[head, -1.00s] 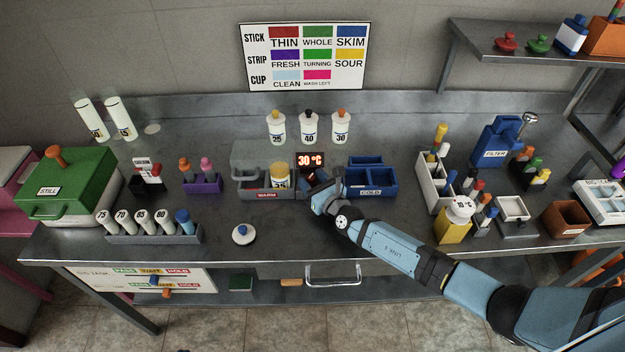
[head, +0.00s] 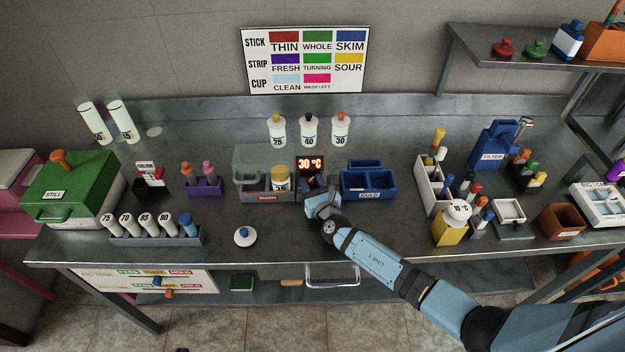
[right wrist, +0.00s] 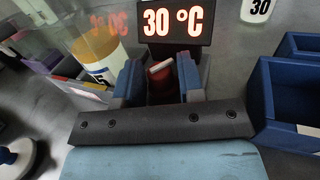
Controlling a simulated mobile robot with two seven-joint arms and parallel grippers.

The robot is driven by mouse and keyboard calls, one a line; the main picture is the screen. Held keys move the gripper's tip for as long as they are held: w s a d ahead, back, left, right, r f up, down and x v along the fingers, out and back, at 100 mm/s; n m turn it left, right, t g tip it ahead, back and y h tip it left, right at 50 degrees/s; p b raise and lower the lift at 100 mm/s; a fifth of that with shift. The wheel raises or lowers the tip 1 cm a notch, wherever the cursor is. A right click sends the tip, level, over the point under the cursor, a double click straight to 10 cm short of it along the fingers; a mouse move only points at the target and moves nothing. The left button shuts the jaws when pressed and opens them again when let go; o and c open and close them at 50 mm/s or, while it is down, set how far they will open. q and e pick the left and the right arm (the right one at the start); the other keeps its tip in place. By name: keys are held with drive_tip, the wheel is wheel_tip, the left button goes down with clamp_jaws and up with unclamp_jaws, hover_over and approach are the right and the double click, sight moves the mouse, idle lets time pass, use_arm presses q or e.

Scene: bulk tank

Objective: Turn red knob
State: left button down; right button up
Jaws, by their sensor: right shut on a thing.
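The red knob (right wrist: 161,80), with a pale bar on top, sits below the lit display (right wrist: 172,20) reading 30 °C in the right wrist view. My right gripper (right wrist: 160,82) has its two blue fingers on either side of the knob and is shut on it. In the head view my right gripper (head: 315,189) reaches in front of the display (head: 310,163), and the knob is hidden behind it. My left gripper is not in view.
The warm bath (head: 249,184) with a yellow-topped cup (head: 280,178) stands just left of the gripper. The blue cold bin (head: 368,189) is close on the right. A blue-knobbed white lid (head: 244,237) lies in front. The bench front centre is mostly clear.

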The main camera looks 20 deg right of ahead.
drive_tip(key=shift+a+r+m+h, duration=0.1)
drive_tip(key=shift+a+m+h, duration=0.1)
drive_tip(key=shift+m+h, duration=0.45)
drive_tip(key=m+h, duration=0.1)
drive_tip(key=h, duration=0.2)
drive_tip(key=shift+a+m, duration=0.1)
drive_tip(key=shift+m, duration=0.15)
drive_tip(key=m+h, duration=0.1)
drive_tip(key=h, duration=0.1)
drive_tip(key=m+g+h+b, duration=0.2)
drive_tip(key=h, duration=0.1)
drive_tip(key=shift+a+f+m+h, duration=0.1)
drive_tip(key=shift+f+m+h, duration=0.15)
drive_tip(key=shift+m+h, duration=0.15)
drive_tip(key=shift+r+m+g+h+b, duration=0.1)
drive_tip(key=shift+m+g+h+b, duration=0.45)
drive_tip(key=shift+h, duration=0.2)
drive_tip(key=shift+w+m+h, duration=0.1)
drive_tip(key=shift+m+h, duration=0.15)
drive_tip(key=shift+h, duration=0.05)
drive_tip(key=shift+r, duration=0.1)
drive_tip(key=o, duration=0.7)
drive_tip(key=shift+c, duration=0.2)
drive_tip(key=shift+o, duration=0.3)
drive_tip(key=shift+r, duration=0.1)
